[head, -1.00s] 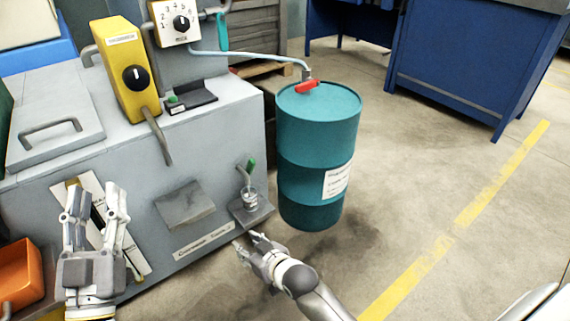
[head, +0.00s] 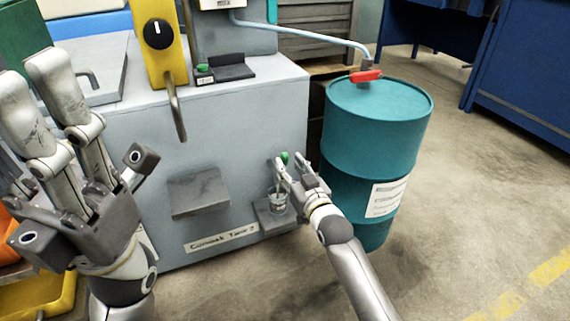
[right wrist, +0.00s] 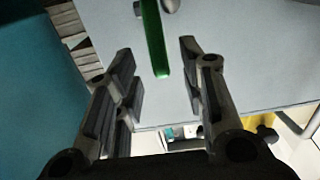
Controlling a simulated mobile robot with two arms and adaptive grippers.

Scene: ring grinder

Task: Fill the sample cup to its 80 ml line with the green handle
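The green handle (head: 284,158) sticks up from the spout on the front of the grey machine. In the right wrist view the green handle (right wrist: 154,38) hangs between and beyond the open fingers. The clear sample cup (head: 278,203) stands on a small grey shelf under the spout; its line and any fill are too small to read. My right gripper (head: 294,170) is open beside the handle and above the cup, with no contact visible. It also shows open in the right wrist view (right wrist: 155,75). My left gripper (head: 50,85) is open and empty at the left, close to the camera.
A grey ledge (head: 198,192) juts out left of the cup. A yellow unit (head: 158,50) with a lever stands on top. Floor at right is clear.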

